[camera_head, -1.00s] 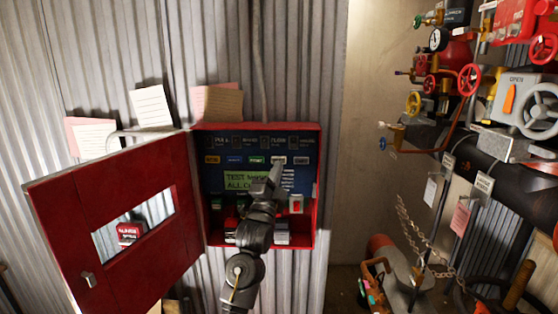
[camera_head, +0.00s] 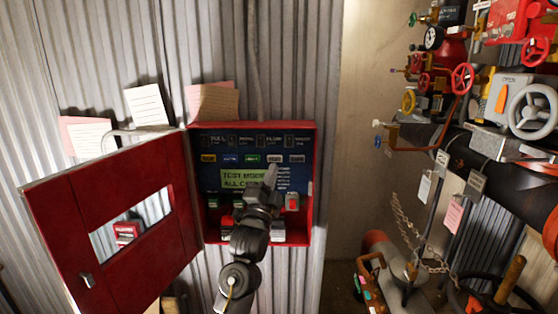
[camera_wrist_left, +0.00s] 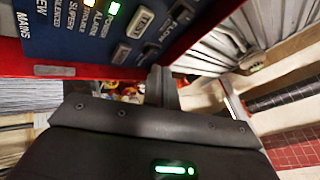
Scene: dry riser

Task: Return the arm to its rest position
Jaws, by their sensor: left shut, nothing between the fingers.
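My left gripper (camera_head: 271,176) is shut and empty. It is in front of the open red alarm box (camera_head: 315,150) on the corrugated wall, with its tip over the right part of the blue panel (camera_head: 213,178). A green display (camera_head: 236,180) on the panel reads "TEST MODE" with a second line partly hidden by the gripper. In the left wrist view the closed fingers (camera_wrist_left: 162,85) point past the lower edge of the panel, where a TEST button (camera_wrist_left: 143,22) and lit green and yellow lamps show. My right gripper is not in view.
The red box door (camera_head: 150,245) stands open to the left, with a window in it. Paper notes (camera_head: 148,106) are on the wall above. Valves, handwheels (camera_head: 533,110) and a dark pipe (camera_head: 500,170) crowd the right side. Bare pale wall (camera_head: 365,90) lies between.

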